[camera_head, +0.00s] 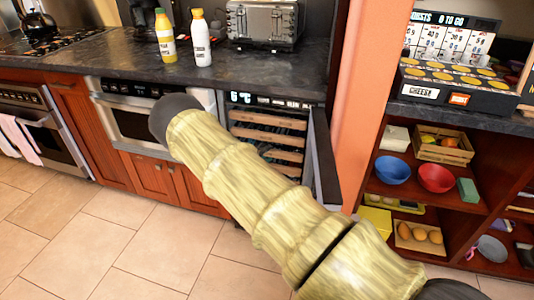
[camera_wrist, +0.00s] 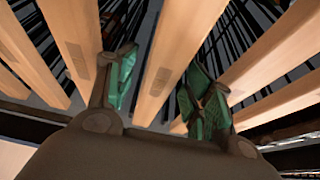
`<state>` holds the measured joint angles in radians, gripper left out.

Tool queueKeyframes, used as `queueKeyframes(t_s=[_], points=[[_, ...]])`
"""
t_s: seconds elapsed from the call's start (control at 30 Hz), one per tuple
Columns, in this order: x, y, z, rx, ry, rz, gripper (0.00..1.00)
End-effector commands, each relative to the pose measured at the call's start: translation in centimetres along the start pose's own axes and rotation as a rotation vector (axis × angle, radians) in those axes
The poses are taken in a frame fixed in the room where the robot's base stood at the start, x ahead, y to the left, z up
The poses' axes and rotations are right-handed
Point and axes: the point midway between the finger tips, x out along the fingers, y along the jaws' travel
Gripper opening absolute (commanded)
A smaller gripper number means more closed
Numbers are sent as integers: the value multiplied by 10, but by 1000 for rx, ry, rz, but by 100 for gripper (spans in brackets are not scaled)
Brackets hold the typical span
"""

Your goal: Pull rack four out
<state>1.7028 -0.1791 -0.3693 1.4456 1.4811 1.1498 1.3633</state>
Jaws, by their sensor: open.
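The wine cooler (camera_head: 238,98) stands open under the counter, with several wooden-fronted racks (camera_head: 268,119) stacked inside. My arm covers its lower left part, and I cannot tell which rack is rack four. In the wrist view several rack fronts run as pale wooden bars. My gripper (camera_wrist: 164,85) is open, with its green-padded fingers on either side of one wooden bar (camera_wrist: 180,45). I cannot tell whether the pads touch it. My gripper is hidden behind my arm in the head view.
The cooler's open door (camera_head: 325,160) stands at its right, close to the orange wall panel (camera_head: 365,95). Shelves with bowls (camera_head: 393,169) are further right. A microwave drawer (camera_head: 128,122) is left of the cooler. The tiled floor (camera_head: 130,240) at lower left is clear.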

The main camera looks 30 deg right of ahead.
Motion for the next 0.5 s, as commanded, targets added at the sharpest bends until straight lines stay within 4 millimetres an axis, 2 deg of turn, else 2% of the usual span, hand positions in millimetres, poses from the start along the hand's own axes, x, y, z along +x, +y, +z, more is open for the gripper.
queueKeyframes(t_s=[0.2,0.5], points=[[14,1,0,-1,0,1,52],[16,0,0,-1,-1,1,52]])
